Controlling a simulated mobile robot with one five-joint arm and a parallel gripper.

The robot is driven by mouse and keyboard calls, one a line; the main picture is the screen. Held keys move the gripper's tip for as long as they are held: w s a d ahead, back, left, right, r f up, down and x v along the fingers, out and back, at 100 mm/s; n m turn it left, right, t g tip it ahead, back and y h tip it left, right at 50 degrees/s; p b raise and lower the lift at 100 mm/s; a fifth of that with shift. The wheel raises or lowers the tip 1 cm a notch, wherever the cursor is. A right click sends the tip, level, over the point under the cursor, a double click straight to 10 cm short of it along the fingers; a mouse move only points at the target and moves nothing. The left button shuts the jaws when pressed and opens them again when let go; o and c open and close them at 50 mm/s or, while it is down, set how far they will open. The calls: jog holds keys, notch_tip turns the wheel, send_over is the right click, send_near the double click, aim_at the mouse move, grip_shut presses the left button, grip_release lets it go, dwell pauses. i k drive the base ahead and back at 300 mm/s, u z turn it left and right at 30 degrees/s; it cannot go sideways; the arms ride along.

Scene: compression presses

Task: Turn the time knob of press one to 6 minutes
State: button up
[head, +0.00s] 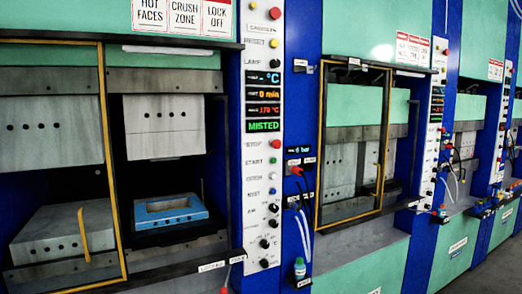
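The nearest press (163,127) fills the left side of the head view; I cannot read a number on it. Its white control panel (258,160) stands upright to the right of the opening. Several black knobs (265,243) sit low on this panel, and their labels are too small to tell which one is the time knob. The display (264,95) on the panel shows a dash with °C, 0 min in orange, what looks like 170 °C in red, and MISTED in green. My gripper is not in view.
A blue mould (170,212) rests inside the nearest press. A yellow-framed guard (112,170) stands at its left. Hoses (303,222) and a small bottle (299,268) are right of the panel. A red-tipped lever (224,290) shows at the bottom edge. More presses (365,150) recede to the right.

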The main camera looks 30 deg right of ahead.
aim_at(265, 263)
jog(key=u, duration=1.7)
jog(key=k, duration=1.3)
jog(key=z, duration=0.35)
jog(key=i, duration=1)
jog(key=u, duration=0.1)
